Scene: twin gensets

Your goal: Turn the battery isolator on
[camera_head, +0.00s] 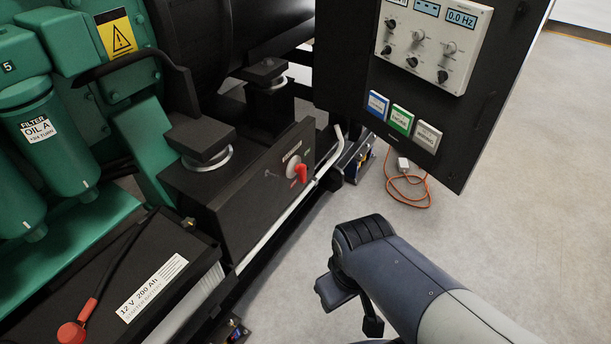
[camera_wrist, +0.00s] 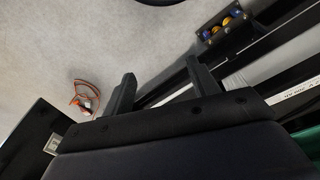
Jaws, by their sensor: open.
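The battery isolator (camera_head: 300,171) has a red handle and sits on the front face of a black box (camera_head: 237,207) beside the green engine, in the head view. A label is above the handle, but I cannot read its setting. My gripper (camera_head: 347,298) is to the right of and below the isolator in the picture, apart from it, over the floor. The wrist view shows the two dark fingers (camera_wrist: 164,85) spread apart with nothing between them. The isolator does not show in the wrist view.
A battery (camera_head: 150,285) with a red-capped cable lies at lower left. A control panel (camera_head: 435,45) on a dark board stands at upper right. A pale rail (camera_head: 283,222) runs below the box. An orange cable (camera_head: 408,190) lies on the floor; the floor at right is clear.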

